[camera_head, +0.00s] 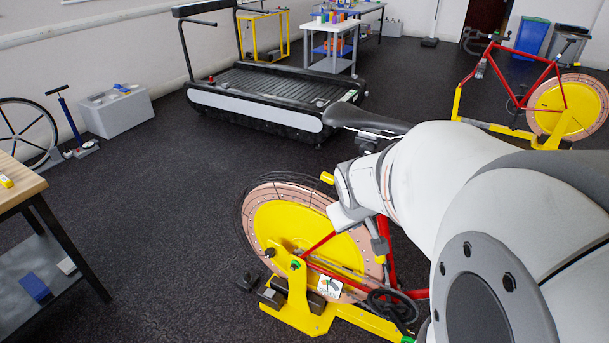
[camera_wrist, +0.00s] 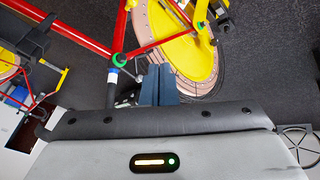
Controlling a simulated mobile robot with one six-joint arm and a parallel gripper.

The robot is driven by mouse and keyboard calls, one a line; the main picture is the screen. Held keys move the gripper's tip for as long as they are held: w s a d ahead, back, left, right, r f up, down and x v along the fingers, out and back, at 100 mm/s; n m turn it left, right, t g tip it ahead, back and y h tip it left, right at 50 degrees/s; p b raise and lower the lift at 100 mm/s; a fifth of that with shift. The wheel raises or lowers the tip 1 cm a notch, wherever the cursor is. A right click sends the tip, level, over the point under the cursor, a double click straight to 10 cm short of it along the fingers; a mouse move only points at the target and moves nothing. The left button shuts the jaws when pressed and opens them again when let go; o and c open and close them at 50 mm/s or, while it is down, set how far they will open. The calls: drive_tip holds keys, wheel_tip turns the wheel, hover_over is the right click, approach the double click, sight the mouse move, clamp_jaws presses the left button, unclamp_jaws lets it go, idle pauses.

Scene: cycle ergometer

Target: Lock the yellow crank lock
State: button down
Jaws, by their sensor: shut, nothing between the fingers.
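The cycle ergometer has a red frame (camera_head: 390,255), a yellow and copper flywheel (camera_head: 290,220) and a yellow stand (camera_head: 300,310). Its flywheel also shows in the wrist view (camera_wrist: 195,55), beyond my fingers. A small yellow piece (camera_head: 327,178) shows at the flywheel's upper rim beside my wrist; I cannot tell whether it is the yellow crank lock. My gripper (camera_wrist: 160,68) is shut and empty, its blue-grey fingers together near the red frame and a green-ringed joint (camera_wrist: 119,60). My arm hides much of the bike in the head view.
A black saddle (camera_head: 365,119) sits close to my arm. A treadmill (camera_head: 270,95) stands behind, and another red and yellow bike (camera_head: 540,95) at the back right. A wooden-topped table (camera_head: 18,185) is at the left edge. The dark floor between is clear.

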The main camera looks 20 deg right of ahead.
drive_tip(key=w+d+f+n+t+b, duration=0.2)
drive_tip(key=w+d+f+b, duration=0.25)
drive_tip(key=d+f, duration=0.9)
drive_tip(key=s+d+f+n+t+y+b, duration=0.2)
drive_tip(key=d+f+n+t+b, duration=0.1)
drive_tip(key=f, duration=0.6)
drive_tip(key=shift+d+f+y, duration=0.2)
drive_tip(key=shift+d+y, duration=0.1)
drive_tip(key=shift+d, duration=0.25)
drive_tip(key=s+d+f+b+x, duration=0.1)
drive_tip(key=b+x, duration=0.3)
drive_tip(key=x, duration=0.8)
drive_tip(key=shift+f, duration=0.65)
drive_tip(key=shift+s, duration=0.15)
